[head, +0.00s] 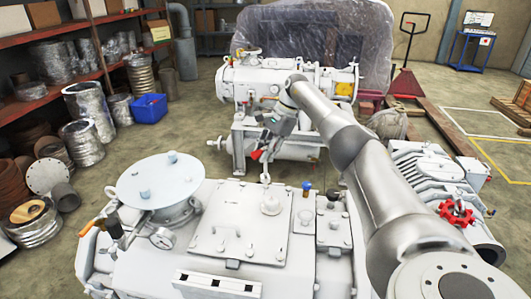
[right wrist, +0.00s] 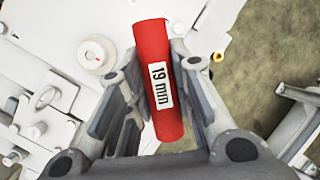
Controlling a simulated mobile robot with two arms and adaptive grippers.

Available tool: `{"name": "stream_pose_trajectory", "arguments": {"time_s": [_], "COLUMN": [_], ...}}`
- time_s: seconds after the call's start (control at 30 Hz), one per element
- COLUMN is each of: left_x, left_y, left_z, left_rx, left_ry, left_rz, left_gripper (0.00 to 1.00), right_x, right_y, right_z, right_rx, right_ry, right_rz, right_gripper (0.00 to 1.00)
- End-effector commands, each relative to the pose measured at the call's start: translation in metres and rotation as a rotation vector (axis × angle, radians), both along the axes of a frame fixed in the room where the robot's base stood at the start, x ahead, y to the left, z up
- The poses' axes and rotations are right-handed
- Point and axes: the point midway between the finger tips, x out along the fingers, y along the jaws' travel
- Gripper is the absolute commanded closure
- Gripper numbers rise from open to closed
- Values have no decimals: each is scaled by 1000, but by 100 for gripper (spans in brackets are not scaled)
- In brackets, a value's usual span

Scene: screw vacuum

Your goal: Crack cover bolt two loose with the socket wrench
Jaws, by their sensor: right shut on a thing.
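The socket wrench has a red handle (right wrist: 160,75) with a "19 mm" label, seen between the fingers in the right wrist view. In the head view only a bit of the red handle (head: 256,155) shows under my right gripper (head: 266,145). My right gripper is shut on this handle, above the far edge of the machine top. The socket end is hard to make out. A square cover plate (head: 238,215) with small bolts lies nearer than the gripper. I cannot tell which bolt is number two. My left gripper is not in view.
A red handwheel (head: 457,214) is at right. Another white machine (head: 285,85) stands behind. Shelves (head: 95,75) line the left.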

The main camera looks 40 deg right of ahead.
Motion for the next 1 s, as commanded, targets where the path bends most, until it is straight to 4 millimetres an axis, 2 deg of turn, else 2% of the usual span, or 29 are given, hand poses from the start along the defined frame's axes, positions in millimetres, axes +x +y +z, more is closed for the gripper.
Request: {"name": "stream_pose_trajectory", "arguments": {"time_s": [0.27, 0.43, 1.0], "left_x": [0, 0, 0], "left_y": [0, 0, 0], "left_z": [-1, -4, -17], "left_rx": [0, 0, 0], "left_ry": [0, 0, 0], "left_rz": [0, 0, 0], "left_gripper": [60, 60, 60], "right_x": [0, 0, 5], "right_y": [0, -3, -9], "right_z": [0, 2, 21], "right_rx": [-1, -2, -1], "right_ry": [-1, -2, -5], "right_rz": [-10, -85, -664], "right_gripper": [100, 100, 100]}}
